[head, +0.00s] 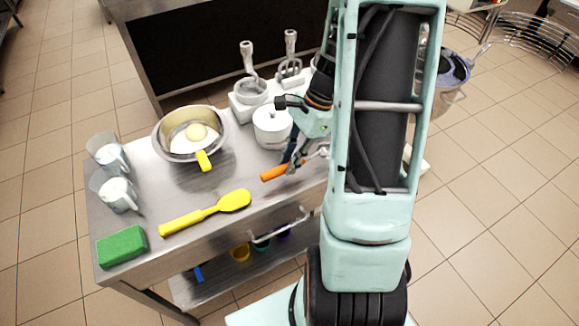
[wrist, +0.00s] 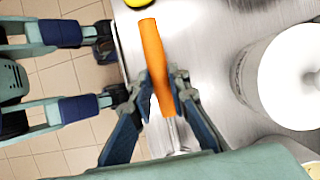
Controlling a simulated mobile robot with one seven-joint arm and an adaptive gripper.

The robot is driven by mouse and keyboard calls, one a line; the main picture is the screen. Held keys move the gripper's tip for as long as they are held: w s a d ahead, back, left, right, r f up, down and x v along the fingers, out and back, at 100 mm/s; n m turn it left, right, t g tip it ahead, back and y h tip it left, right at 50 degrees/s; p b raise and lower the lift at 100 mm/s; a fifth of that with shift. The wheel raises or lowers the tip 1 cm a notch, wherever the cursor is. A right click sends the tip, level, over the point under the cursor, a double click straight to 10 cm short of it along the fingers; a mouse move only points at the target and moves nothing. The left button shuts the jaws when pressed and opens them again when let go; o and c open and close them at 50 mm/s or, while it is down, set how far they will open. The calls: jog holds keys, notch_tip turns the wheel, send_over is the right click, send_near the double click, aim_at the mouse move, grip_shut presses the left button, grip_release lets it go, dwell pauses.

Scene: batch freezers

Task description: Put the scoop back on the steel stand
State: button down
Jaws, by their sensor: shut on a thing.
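The scoop's orange handle (head: 280,171) shows in the head view near the front of the steel table, left of my arm. My gripper (head: 295,160) is shut on this handle, with a short metal part of the scoop showing to its right. In the wrist view the orange handle (wrist: 153,50) runs between the two fingers of my gripper (wrist: 160,92), and a metal shaft shows below them. The scoop's head is hidden. I cannot surely pick out the steel stand; two upright grey-handled pieces (head: 247,60) (head: 290,45) stand on pale bases at the back.
A white lidded pot (head: 271,128) stands close behind my gripper; it fills the wrist view's right side (wrist: 295,80). A steel bowl (head: 165,150), yellow spatula (head: 215,209), green sponge (head: 122,247) and two clear jugs (head: 108,155) are left.

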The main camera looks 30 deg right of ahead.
aim_at(305, 157)
jog(key=shift+f, duration=1.55)
jog(key=shift+f, duration=0.1)
jog(key=shift+f, duration=0.15)
jog(key=c, duration=1.8)
grip_release()
jog(key=shift+c, duration=0.2)
jog(key=shift+r, duration=0.2)
jog(key=v, duration=1.2)
jog(key=shift+p, duration=0.4)
